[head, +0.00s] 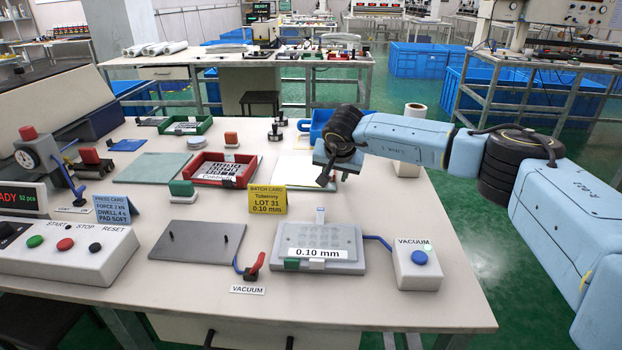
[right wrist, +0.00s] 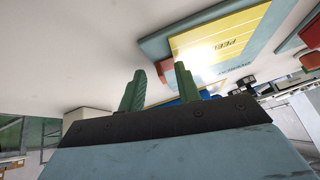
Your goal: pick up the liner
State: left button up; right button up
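A yellow sheet printed "PEEL" (right wrist: 225,42), which looks like the liner, lies on a teal-edged board in the right wrist view, upper right. In the head view a pale sheet (head: 291,170) lies behind the yellow batch card, partly hidden by my right gripper; its print cannot be read there. My right gripper (head: 325,180) is above the table at the sheet's right side. In the right wrist view its two green fingers (right wrist: 160,68) stand apart with nothing between them. Whether they touch the sheet cannot be told. My left gripper is out of view.
The batch card (head: 267,199) stands in front of the sheet. A red tray (head: 198,176) is to its left, a white roll (head: 407,168) to its right. The 0.10 mm plate (head: 316,238) and vacuum box (head: 416,265) are nearer. Bare table lies right of the batch card.

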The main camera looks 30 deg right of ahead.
grip_shut()
jog(key=shift+r, duration=0.15)
